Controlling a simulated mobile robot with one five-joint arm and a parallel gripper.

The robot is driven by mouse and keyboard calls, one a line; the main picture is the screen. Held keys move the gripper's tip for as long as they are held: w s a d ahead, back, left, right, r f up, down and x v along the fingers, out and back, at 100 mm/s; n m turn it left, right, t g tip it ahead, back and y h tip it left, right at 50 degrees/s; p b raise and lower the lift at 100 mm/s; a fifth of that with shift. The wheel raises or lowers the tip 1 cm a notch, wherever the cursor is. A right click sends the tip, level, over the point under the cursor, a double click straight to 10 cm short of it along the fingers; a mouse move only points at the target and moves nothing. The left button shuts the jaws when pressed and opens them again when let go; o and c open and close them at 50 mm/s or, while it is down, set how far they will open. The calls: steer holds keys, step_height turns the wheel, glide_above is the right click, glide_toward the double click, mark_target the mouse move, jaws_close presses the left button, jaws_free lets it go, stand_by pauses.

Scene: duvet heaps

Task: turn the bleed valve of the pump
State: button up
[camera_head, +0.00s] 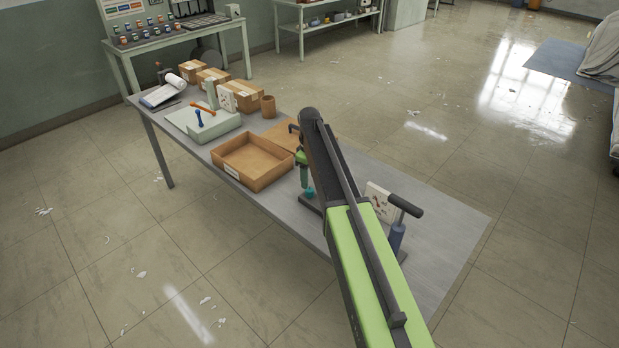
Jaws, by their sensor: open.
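The pump stands on the near right part of the grey table. It has a blue cylinder (397,238), a black bar handle (405,206) tilted on top, and a white panel with red marks (382,201) beside it. A small teal knob (308,192), which looks like the bleed valve, sits left of my arm at the dark base. My gripper (304,180) hangs down beside the arm's far end, just above the knob and partly hidden by the arm. It is open. I cannot tell whether its fingers touch the knob or stand around it.
On the grey table (455,228), an open brown tray (235,176) lies left of my gripper. Behind are cardboard boxes (243,95), a brown cup (268,106) and a pale case (190,124) with blue and orange tools. The table's right end is bare.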

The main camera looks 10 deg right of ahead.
mark_target(309, 190)
step_height(309, 190, up, 11)
steer(key=p, duration=0.9)
steer(key=shift+r+p, duration=0.2)
steer(key=shift+p, duration=0.1)
steer(key=shift+f, duration=0.1)
steer(key=s+f+m+b, duration=0.3)
steer(key=s+m, duration=0.1)
steer(key=s, duration=1)
steer(key=s+f+m+b, duration=0.3)
steer(key=s+m, duration=0.2)
steer(key=s, duration=0.9)
steer(key=shift+a+f+m, duration=0.15)
steer(key=shift+a+m, duration=0.05)
steer(key=shift+m, duration=0.1)
